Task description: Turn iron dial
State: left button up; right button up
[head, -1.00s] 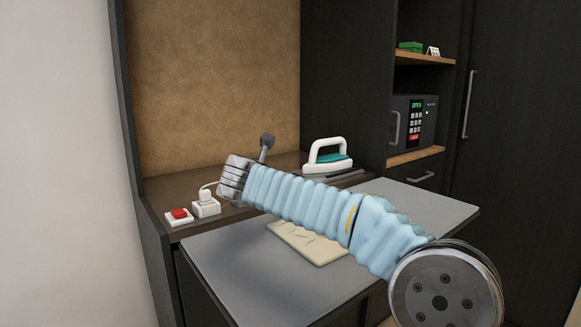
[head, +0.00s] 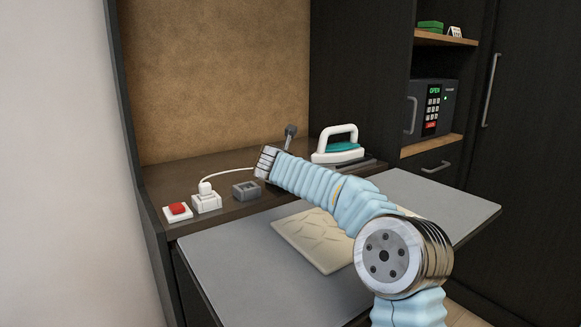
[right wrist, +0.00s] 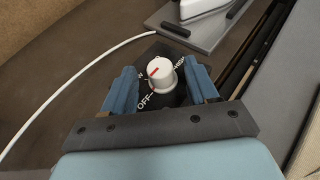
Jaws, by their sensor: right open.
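The iron dial (right wrist: 162,74) is a white round knob with a red line, on a black panel marked OFF at lower left and another, partly hidden word at right. In the head view, the dial and fingertips are hidden behind my wrist. The white and teal iron (head: 338,147) stands at the back of the counter. My left gripper is not in view.
A red-button switch (head: 178,210), a white socket with plug (head: 206,199) and a grey block (head: 246,190) line the counter's left. A white cord crosses behind my wrist. A grey pull-out board (head: 240,262) with a cream folded cloth (head: 318,240) lies in front.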

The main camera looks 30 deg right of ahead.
jog(key=shift+w+d+f, duration=0.2)
jog(key=shift+w+d, duration=0.1)
jog(key=shift+w, duration=0.05)
jog(key=c, duration=1)
jog(key=shift+w+a+m+g+h, duration=0.1)
jog(key=shift+a+m+g+h, duration=0.1)
jog(key=shift+m+g+h, duration=0.35)
jog(key=shift+c, duration=0.2)
jog(key=shift+d, duration=0.15)
jog(key=o, duration=1)
jog(key=shift+o, duration=0.2)
